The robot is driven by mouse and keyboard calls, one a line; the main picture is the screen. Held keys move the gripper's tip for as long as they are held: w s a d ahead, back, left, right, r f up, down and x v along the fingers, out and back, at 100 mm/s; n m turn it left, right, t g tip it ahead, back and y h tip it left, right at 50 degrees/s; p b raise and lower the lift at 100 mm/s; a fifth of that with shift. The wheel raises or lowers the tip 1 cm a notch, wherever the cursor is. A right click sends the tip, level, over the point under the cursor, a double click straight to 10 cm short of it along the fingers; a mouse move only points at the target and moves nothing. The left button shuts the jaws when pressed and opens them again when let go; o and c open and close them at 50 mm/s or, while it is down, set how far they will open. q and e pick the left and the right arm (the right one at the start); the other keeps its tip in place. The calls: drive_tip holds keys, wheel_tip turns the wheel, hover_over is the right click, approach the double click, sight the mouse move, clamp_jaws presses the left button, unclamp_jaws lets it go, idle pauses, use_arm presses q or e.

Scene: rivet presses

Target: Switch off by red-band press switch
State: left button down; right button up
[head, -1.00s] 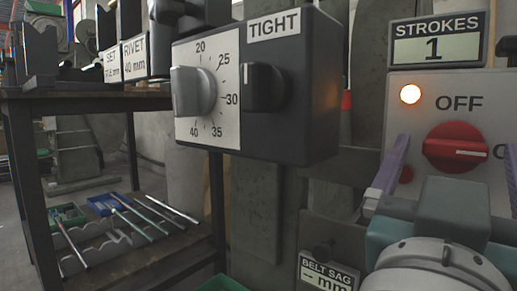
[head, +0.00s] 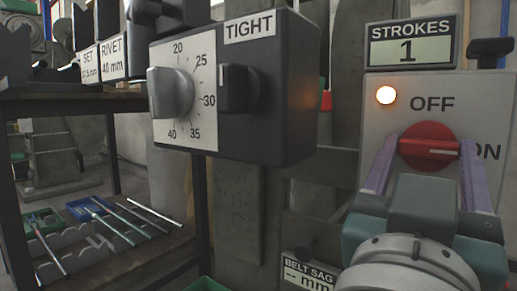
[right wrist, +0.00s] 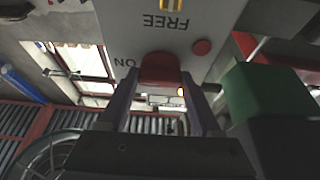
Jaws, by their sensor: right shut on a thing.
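The red rotary switch (head: 428,150) sits on a pale grey panel (head: 480,105) at the right of the head view. Its white line points right, toward the ON label; OFF is printed above it. My right gripper (head: 429,142) has its purple fingers on either side of the knob and is shut on it. In the right wrist view the red knob (right wrist: 160,68) sits between the fingertips. An orange lamp (head: 386,95) left of OFF is lit. The STROKES display (head: 408,50) above reads 1. My left gripper is out of view.
A dark box (head: 240,90) with a dial and a TIGHT knob stands left of the panel. A BELT SAG display (head: 308,270) is below. A dark bench (head: 85,100) with rods on its lower shelf is at left. A green block (right wrist: 262,90) is near the right wrist.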

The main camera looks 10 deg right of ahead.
drive_tip(key=shift+n, duration=0.3)
drive_tip(key=shift+c, duration=0.2)
drive_tip(key=n+t+y+p, duration=0.1)
drive_tip(key=n, duration=0.1)
drive_tip(key=n+t+y+p, duration=0.1)
drive_tip(key=n, duration=0.2)
drive_tip(key=shift+s+r+y, duration=0.1)
drive_tip(key=shift+r+y, duration=0.1)
drive_tip(key=shift+y, duration=0.1)
drive_tip(key=n+y+p, duration=0.1)
drive_tip(key=n, duration=0.1)
drive_tip(key=n+t+y+p, duration=0.1)
drive_tip(key=n+p, duration=0.1)
drive_tip(key=n, duration=0.1)
drive_tip(key=shift+d+r, duration=0.1)
drive_tip(key=n+y+p, duration=0.1)
drive_tip(key=n+p, duration=0.2)
drive_tip(key=n+y+p, duration=0.1)
drive_tip(key=n+p, duration=0.2)
drive_tip(key=n+y+p, duration=0.1)
drive_tip(key=n+p, duration=0.2)
drive_tip(key=shift+s+d+r+g+y, duration=0.1)
drive_tip(key=shift+r+g+y, duration=0.15)
drive_tip(key=shift+g+y, duration=0.05)
drive_tip(key=shift+f+n+g+y+p, duration=0.15)
drive_tip(key=shift+n+g+y+p, duration=0.25)
drive_tip(key=shift+n+p, duration=1.05)
drive_tip(key=o, duration=1.4)
drive_tip(key=shift+f, duration=0.1)
